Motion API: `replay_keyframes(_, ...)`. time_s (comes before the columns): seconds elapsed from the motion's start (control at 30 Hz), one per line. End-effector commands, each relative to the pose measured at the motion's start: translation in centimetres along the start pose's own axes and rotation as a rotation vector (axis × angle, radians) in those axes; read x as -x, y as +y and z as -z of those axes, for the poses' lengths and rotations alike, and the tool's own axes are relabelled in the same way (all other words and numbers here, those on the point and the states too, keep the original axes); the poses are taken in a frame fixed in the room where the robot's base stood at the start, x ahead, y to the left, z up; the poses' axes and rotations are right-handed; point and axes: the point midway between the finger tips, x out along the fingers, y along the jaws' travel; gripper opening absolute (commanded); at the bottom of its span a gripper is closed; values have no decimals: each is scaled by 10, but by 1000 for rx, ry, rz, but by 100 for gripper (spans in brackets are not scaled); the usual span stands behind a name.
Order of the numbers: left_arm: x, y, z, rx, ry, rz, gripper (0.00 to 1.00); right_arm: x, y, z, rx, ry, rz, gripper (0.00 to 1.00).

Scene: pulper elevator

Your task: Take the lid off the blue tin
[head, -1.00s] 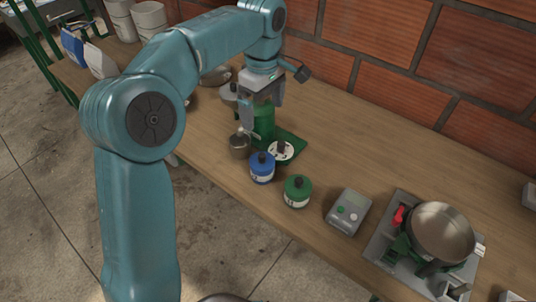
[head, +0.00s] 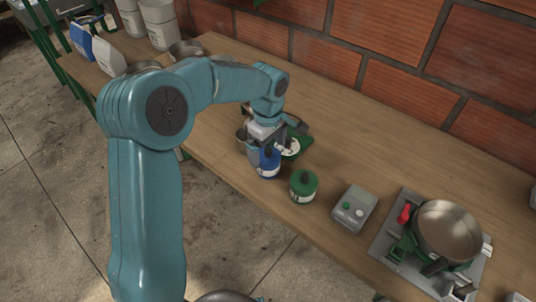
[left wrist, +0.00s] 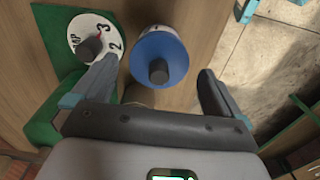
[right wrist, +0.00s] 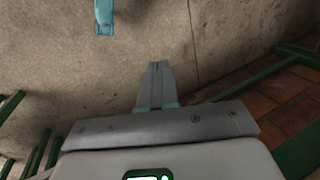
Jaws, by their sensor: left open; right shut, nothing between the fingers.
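The blue tin (head: 269,166) stands upright on the wooden table, with its lid on and a dark knob on top. In the left wrist view, the tin's round blue lid (left wrist: 150,50) and dark knob (left wrist: 158,70) face the camera. My left gripper (head: 262,146) is open just above and behind the tin. In the left wrist view, its fingers (left wrist: 160,72) lie on either side of the lid, apart from it. My right gripper (right wrist: 155,66) is shut and empty above the concrete floor, and is out of the head view.
A green device with a white numbered dial (left wrist: 88,30) stands close beside the blue tin, near one left finger. A green tin (head: 303,188), a grey box with buttons (head: 354,208) and a metal pan on a stand (head: 447,230) stand to the right.

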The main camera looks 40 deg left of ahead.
Motion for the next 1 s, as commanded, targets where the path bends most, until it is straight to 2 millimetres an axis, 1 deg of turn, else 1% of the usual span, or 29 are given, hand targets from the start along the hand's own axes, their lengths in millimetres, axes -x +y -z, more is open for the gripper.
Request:
replay_keyframes(0.03,-5,0,0,0,0,1,100,0,0,0,0,0,0,0)
replay_keyframes(0.1,-9,1,0,-1,0,0,100,0,0,0,0,0,0,0)
replay_keyframes(0.3,-10,1,0,-1,0,-1,100,0,0,0,0,0,0,0)
replay_keyframes(0.33,-10,1,0,-1,0,-1,97,0,0,0,0,0,0,0)
replay_keyframes(0.37,-10,1,0,-1,0,-1,87,0,0,0,0,0,0,0)
replay_keyframes(0.4,-10,1,0,-1,0,-1,74,0,0,0,0,0,0,0)
replay_keyframes(0.5,-10,1,0,-1,0,-1,45,0,0,0,0,0,0,0)
replay_keyframes(0.83,-7,1,0,-1,0,-2,45,0,0,0,0,0,0,0)
replay_keyframes(0.93,0,2,0,0,1,-3,45,0,0,0,0,0,0,0)
replay_keyframes(1.0,9,2,0,0,1,-4,45,1,0,0,0,0,0,0)
